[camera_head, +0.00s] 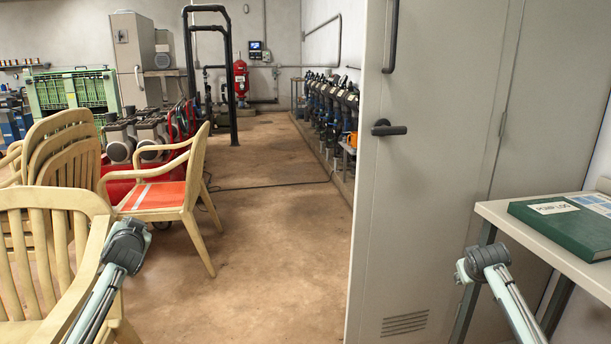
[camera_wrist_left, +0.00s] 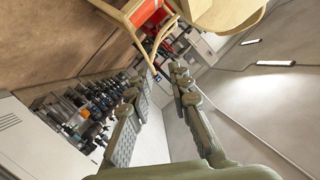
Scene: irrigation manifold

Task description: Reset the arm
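My left gripper (camera_wrist_left: 155,88) shows in the left wrist view with its two fingers spread apart and nothing between them. In the head view, a grey jointed part of my left arm (camera_head: 125,245) rises at the lower left, in front of the wooden chairs. A similar part of my right arm (camera_head: 484,262) rises at the lower right, close to the grey door and the table. I cannot make out gripper fingers on either arm in the head view. My right gripper is not seen. Neither visible arm part carries anything.
Wooden chairs (camera_head: 182,180) crowd the left, one with a red seat. A grey door (camera_head: 425,150) with a black handle stands right of centre. A table (camera_head: 500,217) at right bears a green book (camera_head: 565,226). Several blue-black manifold units (camera_head: 325,100) line the wall. The middle floor is clear.

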